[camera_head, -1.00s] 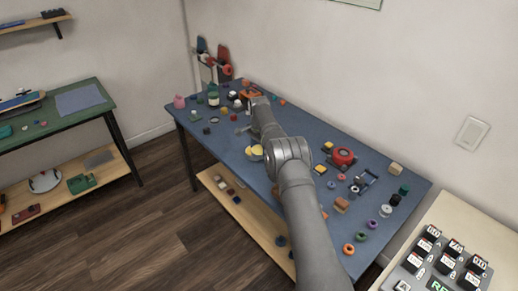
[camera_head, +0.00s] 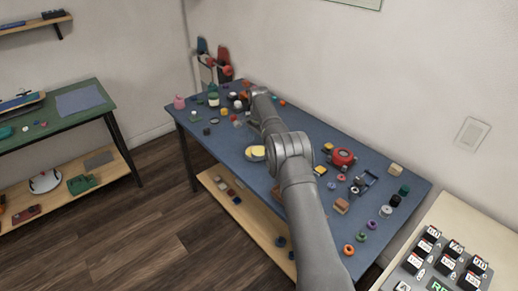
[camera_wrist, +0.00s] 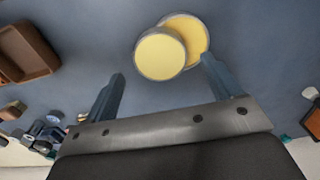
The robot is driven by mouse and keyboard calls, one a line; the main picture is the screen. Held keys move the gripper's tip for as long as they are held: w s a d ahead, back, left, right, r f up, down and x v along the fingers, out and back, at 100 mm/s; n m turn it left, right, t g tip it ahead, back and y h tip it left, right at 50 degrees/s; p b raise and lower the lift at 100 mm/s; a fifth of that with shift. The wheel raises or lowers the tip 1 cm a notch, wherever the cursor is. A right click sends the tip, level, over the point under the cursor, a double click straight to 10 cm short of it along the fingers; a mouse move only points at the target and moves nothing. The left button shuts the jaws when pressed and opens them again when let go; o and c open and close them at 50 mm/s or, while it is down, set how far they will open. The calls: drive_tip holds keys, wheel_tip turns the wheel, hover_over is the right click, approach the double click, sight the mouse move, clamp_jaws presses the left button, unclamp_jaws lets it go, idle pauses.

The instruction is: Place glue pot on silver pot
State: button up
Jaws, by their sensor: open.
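Two round pots with yellow tops and pale rims overlap near the top of the wrist view. The upper one, which looks like the glue pot (camera_wrist: 160,55), covers part of the silver pot (camera_wrist: 197,30). It sits off-centre to the left; how they touch underneath is hidden. In the head view, the yellow top of the glue pot (camera_head: 258,151) shows close beside my arm, at the table's front part. My gripper (camera_wrist: 162,68) is open and empty, its fingers apart with the glue pot just beyond the fingertips.
The blue table (camera_head: 222,151) carries many small parts. A brown open tray (camera_wrist: 25,50) lies at the upper left of the wrist view. A red round thing (camera_head: 342,157) and a white jar (camera_head: 213,98) stand on the table. Bare tabletop surrounds the pots.

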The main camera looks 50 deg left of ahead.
sight(259, 151)
wheel_tip(259, 151, up, 8)
drive_tip(key=shift+f, duration=0.15)
idle(0.4)
wheel_tip(259, 151, down, 12)
drive_tip(key=shift+r, duration=2.1)
drive_tip(key=shift+f, duration=0.15)
